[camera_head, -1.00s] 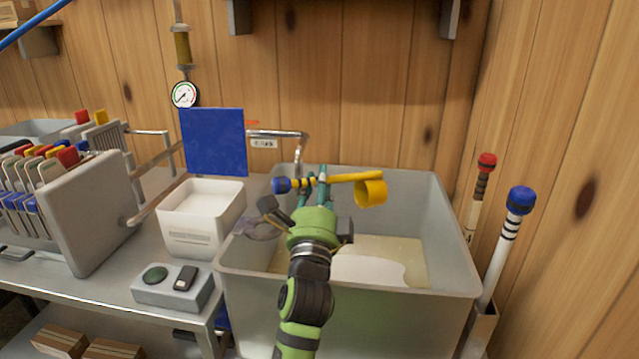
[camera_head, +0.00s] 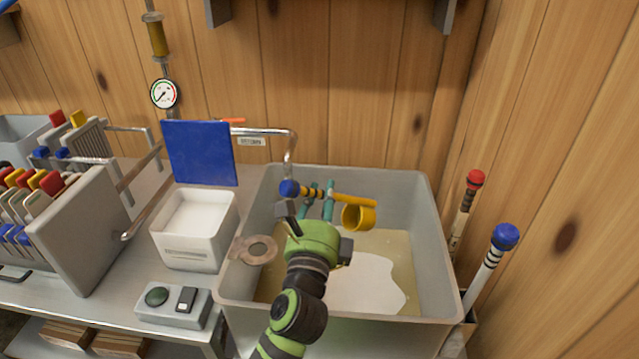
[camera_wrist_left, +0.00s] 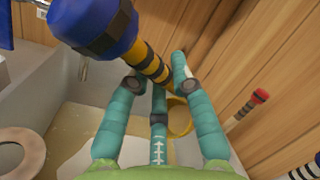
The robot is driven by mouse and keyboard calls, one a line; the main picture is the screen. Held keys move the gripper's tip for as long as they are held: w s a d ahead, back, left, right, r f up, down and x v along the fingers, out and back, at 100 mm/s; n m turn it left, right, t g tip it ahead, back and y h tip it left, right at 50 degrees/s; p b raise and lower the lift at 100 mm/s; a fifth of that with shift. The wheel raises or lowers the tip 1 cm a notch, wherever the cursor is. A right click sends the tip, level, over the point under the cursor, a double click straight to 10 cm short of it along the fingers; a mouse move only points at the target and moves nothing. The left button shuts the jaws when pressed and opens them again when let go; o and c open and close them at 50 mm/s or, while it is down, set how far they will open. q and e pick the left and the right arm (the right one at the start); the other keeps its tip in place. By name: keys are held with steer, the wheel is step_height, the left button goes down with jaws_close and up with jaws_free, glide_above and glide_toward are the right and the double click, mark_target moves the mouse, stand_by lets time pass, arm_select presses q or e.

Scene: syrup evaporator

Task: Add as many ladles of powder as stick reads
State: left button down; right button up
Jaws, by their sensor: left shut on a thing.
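My left gripper (camera_head: 319,196) is shut on the banded handle of a yellow ladle (camera_head: 358,218), over the grey tub. The ladle's blue knob points left and its cup hangs at the right; I cannot tell whether the cup holds powder. The left wrist view shows the blue knob close up and the cup (camera_wrist_left: 180,118) behind the fingers. The tub (camera_head: 430,270) holds yellowish liquid with a white patch (camera_head: 368,286). A white powder bin (camera_head: 190,250) stands left of it, blue lid raised. A blue-capped banded stick (camera_head: 488,262) stands right of the tub. My right gripper is out of view.
A red-capped stick (camera_head: 467,205) stands beside the blue-capped one. A round ring (camera_head: 258,250) sits at the tub's left edge. A metal pipe (camera_head: 290,150) reaches over the tub's back. A button box (camera_head: 172,305) is at the front left, below a filter press (camera_head: 80,215).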

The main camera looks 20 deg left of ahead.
arm_select(q)
steer(key=shift+w+d+r+m+g+h+p, duration=0.25)
steer(key=shift+w+d+r+m+g+p, duration=0.4)
steer(key=shift+p, duration=1.7)
steer(key=shift+w+d+r+m+g+h+p, duration=0.25)
steer(key=shift+r+m+p, duration=0.75)
steer(key=shift+p, duration=1.35)
steer(key=shift+w+d+r+m+g+h+p, duration=0.2)
steer(key=shift+w+d+r+m+g+p, duration=0.45)
steer(key=shift+p, duration=1.7)
steer(key=w+d+r+m+g+p, duration=0.2)
steer(key=m+p, duration=0.1)
steer(key=p, duration=0.8)
steer(key=shift+w+d+g+y, duration=0.25)
steer(key=shift+w+y, duration=0.05)
steer(key=shift+w+d+r+m+g+y, duration=0.1)
steer(key=shift+w+d+m+g+y, duration=0.2)
steer(key=shift+w+d+m+g, duration=0.5)
steer(key=shift+s+a, duration=0.3)
